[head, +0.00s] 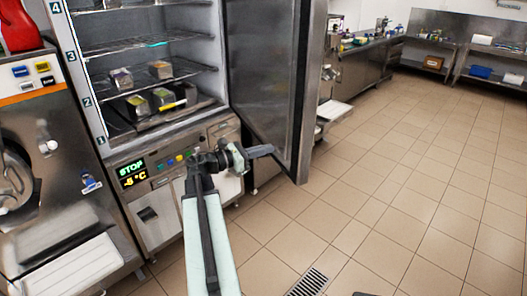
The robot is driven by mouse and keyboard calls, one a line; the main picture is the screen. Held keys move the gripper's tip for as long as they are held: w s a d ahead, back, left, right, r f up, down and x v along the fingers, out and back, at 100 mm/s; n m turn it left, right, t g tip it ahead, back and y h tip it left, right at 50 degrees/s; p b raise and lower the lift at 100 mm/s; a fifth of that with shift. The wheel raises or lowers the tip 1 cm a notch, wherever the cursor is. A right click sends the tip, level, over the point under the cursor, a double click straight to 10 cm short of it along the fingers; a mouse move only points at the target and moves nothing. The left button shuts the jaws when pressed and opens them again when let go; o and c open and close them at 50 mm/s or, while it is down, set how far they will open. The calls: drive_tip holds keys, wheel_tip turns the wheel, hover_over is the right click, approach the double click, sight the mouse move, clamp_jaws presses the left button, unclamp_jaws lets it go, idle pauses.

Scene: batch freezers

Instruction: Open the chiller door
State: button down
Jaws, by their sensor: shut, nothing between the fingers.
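The chiller (218,65) stands at the upper left with its lit interior and wire shelves showing. Its door (262,80), a dark panel with a metal frame, is swung open to the right of the shelves. My gripper (272,151) is shut and empty in front of the door's lower part, pointing right. I cannot tell whether it touches the door. The arm covers part of the chiller's lower front. Several small containers (138,106) sit on the lower shelves. A display panel (131,173) below reads STOP and -5 °C.
A steel machine (50,140) with a round front stands close on the left, with a red item (18,28) on top. Steel counters (365,62) line the back. The tiled floor (400,170) on the right is clear, with a drain grate (308,282) near the front.

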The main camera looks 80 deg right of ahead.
sight(298, 141)
drive_tip(key=x, duration=0.9)
drive_tip(key=shift+s+d, duration=0.25)
drive_tip(key=shift+d, duration=0.05)
